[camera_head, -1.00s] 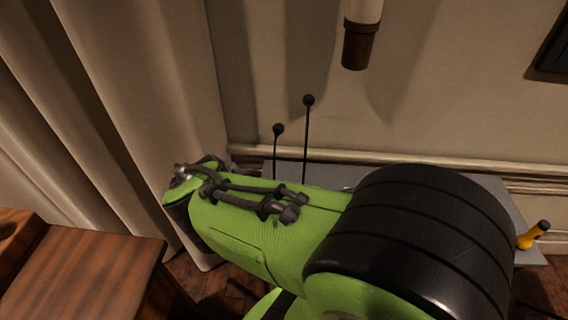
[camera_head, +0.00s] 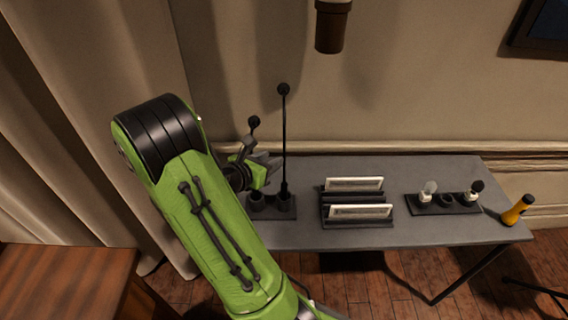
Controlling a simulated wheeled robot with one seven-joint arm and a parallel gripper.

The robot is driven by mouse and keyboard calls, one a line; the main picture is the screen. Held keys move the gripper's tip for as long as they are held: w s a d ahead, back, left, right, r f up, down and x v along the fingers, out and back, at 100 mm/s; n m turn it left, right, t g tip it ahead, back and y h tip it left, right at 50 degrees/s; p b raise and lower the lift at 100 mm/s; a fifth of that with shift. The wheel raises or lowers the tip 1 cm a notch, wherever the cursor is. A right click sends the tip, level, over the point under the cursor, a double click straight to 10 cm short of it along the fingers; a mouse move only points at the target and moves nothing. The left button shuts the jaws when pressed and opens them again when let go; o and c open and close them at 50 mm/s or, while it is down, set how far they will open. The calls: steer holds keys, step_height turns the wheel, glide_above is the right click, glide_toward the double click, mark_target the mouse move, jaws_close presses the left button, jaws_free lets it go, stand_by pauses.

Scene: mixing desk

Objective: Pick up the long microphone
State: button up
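The long microphone (camera_head: 284,140) is a thin black upright stem with a small round head. It stands in a dark holder (camera_head: 285,209) at the left end of the grey table. A shorter microphone (camera_head: 254,122) with a similar round head stands just left of it; my gripper hides most of its lower part.
The grey table (camera_head: 400,234) holds a black rack with white cards (camera_head: 358,211), a holder with two small microphones (camera_head: 445,204) and a yellow flashlight-like object (camera_head: 517,209) at the right edge. A brown-ended post (camera_head: 331,28) hangs above. Wooden furniture (camera_head: 60,285) stands at left.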

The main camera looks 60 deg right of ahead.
mark_target(284, 153)
steer(key=x, duration=0.9)
steer(key=shift+s+d+r+b, duration=0.15)
steer(key=shift+s+d+b, duration=0.05)
steer(key=shift+b, duration=0.15)
steer(key=shift+a, duration=0.1)
jaws_close()
steer(key=shift+r, duration=0.1)
stand_by(0.6)
